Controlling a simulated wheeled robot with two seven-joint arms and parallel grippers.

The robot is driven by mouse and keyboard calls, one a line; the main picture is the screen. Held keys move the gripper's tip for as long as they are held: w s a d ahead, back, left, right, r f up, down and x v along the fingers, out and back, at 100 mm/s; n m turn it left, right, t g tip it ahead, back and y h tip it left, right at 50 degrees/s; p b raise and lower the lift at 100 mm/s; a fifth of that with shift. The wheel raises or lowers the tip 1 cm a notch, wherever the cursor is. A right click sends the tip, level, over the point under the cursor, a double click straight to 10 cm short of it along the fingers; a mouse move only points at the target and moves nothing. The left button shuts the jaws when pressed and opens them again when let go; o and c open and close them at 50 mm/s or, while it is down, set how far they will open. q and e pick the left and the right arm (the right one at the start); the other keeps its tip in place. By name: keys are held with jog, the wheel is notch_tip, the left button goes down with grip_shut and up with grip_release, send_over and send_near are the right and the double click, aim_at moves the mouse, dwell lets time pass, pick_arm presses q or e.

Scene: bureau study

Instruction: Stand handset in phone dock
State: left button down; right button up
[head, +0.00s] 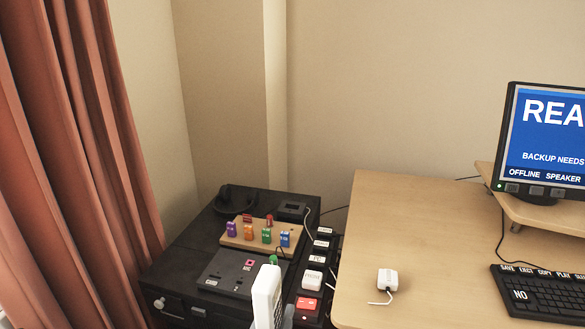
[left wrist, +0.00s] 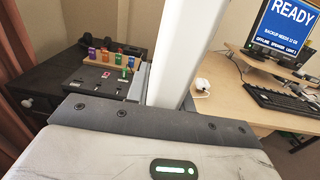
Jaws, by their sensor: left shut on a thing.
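In the left wrist view the handset (left wrist: 178,50) is a long pale bar rising from the gripper (left wrist: 165,108). A small dark box with a cable (head: 292,209) sits at the back of the black cabinet, beyond the handset; I cannot tell for sure that it is the phone dock. My right gripper is not in view.
A white plug-like box (head: 387,279) lies on the desk (head: 400,215). A monitor (head: 546,140) and keyboard (head: 540,293) are at right.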

pick_arm(q)
jog(key=a+n+y, duration=0.1)
jog(key=s+a+n+y, duration=0.1)
jog(key=a+y, duration=0.1)
jog(key=a+r+y, duration=0.1)
jog(key=shift+s+a+n+t, duration=0.25)
jog(key=shift+s+n+t, duration=0.05)
jog(key=shift+n, duration=0.1)
jog(key=shift+w+d, duration=0.1)
